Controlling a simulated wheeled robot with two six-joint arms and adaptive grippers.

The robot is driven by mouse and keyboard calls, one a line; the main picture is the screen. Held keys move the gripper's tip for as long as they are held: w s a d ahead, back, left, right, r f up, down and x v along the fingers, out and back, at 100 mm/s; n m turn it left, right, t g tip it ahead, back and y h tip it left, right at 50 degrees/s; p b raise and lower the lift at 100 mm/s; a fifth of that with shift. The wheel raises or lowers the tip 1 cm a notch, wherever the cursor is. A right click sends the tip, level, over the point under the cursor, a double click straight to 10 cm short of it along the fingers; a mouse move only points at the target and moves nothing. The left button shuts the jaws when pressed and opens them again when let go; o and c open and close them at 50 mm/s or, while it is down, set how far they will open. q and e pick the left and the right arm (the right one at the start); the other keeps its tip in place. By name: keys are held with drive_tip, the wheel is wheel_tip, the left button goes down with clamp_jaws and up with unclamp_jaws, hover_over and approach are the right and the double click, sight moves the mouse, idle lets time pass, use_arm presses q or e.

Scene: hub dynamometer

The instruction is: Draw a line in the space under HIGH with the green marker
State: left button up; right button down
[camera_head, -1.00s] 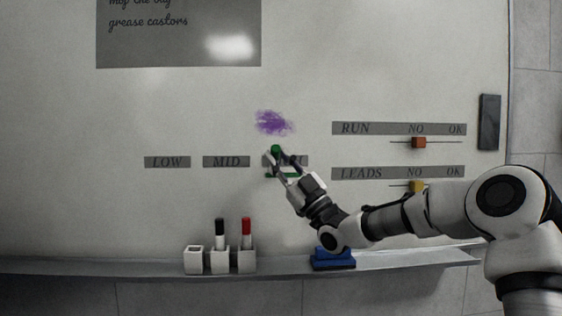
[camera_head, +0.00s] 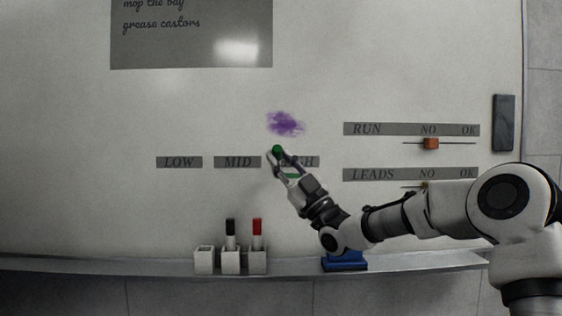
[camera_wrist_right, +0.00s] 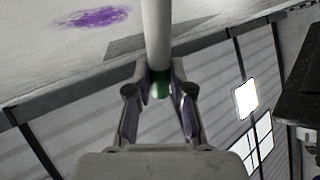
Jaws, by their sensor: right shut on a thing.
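My right gripper (camera_head: 284,160) is in front of the whiteboard, over the left part of the HIGH label (camera_head: 308,161). It is shut on the green marker (camera_head: 277,150); its green end shows between the fingertips. In the right wrist view the marker's pale barrel and green band (camera_wrist_right: 160,84) sit between the fingers (camera_wrist_right: 158,90). I cannot tell whether the marker touches the board. My left gripper is not in view.
A purple smudge (camera_head: 285,123) lies above HIGH. LOW (camera_head: 179,162) and MID (camera_head: 237,162) labels are to the left. The ledge (camera_head: 110,265) carries white holders, one empty, with black (camera_head: 230,233) and red (camera_head: 257,233) markers, and a blue eraser (camera_head: 344,262). RUN and LEADS sliders are right.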

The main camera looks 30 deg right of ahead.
drive_tip(key=s+a+p, duration=0.2)
drive_tip(key=s+a, duration=0.2)
drive_tip(key=s, duration=0.3)
drive_tip(key=shift+s+a+y, duration=0.25)
drive_tip(key=shift+a+y, duration=0.05)
idle(0.4)
